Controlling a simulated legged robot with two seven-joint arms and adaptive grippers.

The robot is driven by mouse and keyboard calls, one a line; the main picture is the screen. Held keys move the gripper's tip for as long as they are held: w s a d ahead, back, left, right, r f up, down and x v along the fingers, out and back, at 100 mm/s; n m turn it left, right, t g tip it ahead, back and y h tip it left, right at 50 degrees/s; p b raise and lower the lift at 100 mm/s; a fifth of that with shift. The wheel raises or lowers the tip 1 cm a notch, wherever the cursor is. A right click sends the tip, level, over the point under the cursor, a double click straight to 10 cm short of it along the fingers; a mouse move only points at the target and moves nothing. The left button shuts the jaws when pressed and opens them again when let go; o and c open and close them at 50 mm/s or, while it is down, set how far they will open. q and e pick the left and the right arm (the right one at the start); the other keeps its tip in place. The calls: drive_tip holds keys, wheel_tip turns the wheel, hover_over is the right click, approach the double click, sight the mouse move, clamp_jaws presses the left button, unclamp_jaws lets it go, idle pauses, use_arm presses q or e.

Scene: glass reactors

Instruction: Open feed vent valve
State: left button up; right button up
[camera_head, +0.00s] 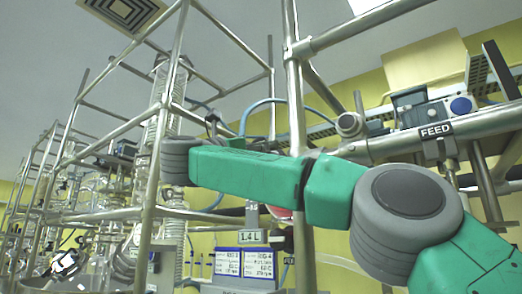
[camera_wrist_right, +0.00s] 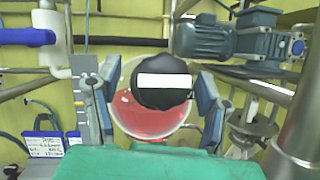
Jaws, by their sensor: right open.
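In the right wrist view, a round black knob-like part (camera_wrist_right: 150,78) with a blank white label strip faces the camera. I cannot tell for certain that it is the feed vent valve. Behind and below it is a round glass vessel (camera_wrist_right: 150,122) with red liquid. My right gripper (camera_wrist_right: 157,100) is open, with one finger on each side of the black part and gaps showing between. In the head view my green right arm reaches in from the right, and its fingers cannot be made out. My left gripper is not in view.
A FEED label (camera_head: 436,131) hangs on a horizontal metal pipe at right. Upright steel posts (camera_head: 297,150) stand close to my arm. A blue-grey motor (camera_wrist_right: 212,42) sits right of the black part. A blue-ended pipe (camera_wrist_right: 28,37) is at left. A 1.4 L sign (camera_head: 251,236) hangs below my arm.

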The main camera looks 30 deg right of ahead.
drive_tip(key=shift+a+r, duration=0.1)
drive_tip(key=shift+a, duration=0.5)
drive_tip(key=c, duration=0.6)
drive_tip(key=shift+s+a+r, duration=0.1)
drive_tip(key=shift+s, duration=0.05)
drive_tip(key=c, duration=0.5)
drive_tip(key=shift+s, duration=0.15)
drive_tip(key=shift+c, duration=0.2)
drive_tip(key=shift+d, duration=0.65)
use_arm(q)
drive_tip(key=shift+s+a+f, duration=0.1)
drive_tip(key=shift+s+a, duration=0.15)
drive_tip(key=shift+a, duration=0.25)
use_arm(e)
drive_tip(key=shift+a, duration=0.1)
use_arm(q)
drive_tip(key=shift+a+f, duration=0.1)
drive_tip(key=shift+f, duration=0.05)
use_arm(e)
drive_tip(key=shift+f, duration=0.2)
